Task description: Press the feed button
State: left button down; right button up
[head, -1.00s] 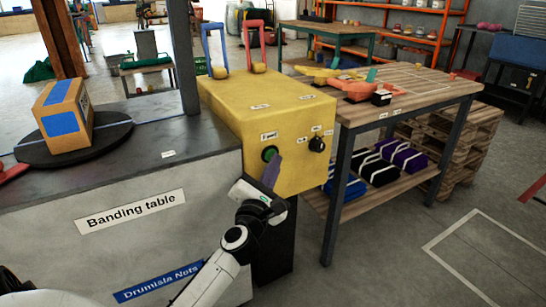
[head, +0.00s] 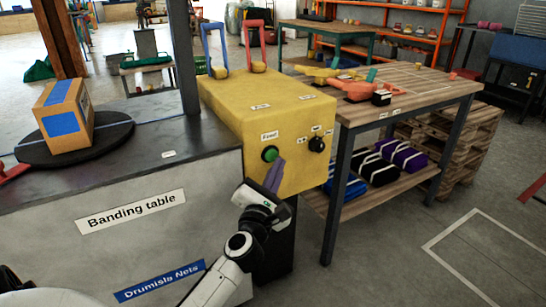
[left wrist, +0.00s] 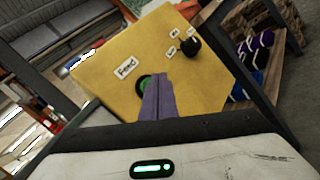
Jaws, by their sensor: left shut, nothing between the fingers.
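The green feed button (head: 270,154) sits in a dark ring on the front of the yellow machine (head: 225,110), under a label reading "Feed". My left gripper (head: 276,167) is shut and empty, with its purple fingers just below and right of the button in the head view. In the left wrist view, the fingers (left wrist: 159,82) overlap the right part of the green button (left wrist: 144,85). I cannot tell whether the fingertips touch it. My right gripper is not in view.
A black knob (head: 317,144) is right of the button. Two levers, blue (head: 212,48) and red (head: 255,45), stand on top. A box (head: 64,117) sits on the turntable at left. A wooden workbench (head: 425,90) stands at right.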

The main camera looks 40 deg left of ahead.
pick_arm(q)
jog(key=shift+d, duration=0.1)
jog(key=d, duration=0.1)
jog(key=s+d, duration=0.1)
jog(key=d, duration=0.1)
jog(key=s+d, duration=0.1)
jog(key=shift+d, duration=0.25)
dwell(0.8)
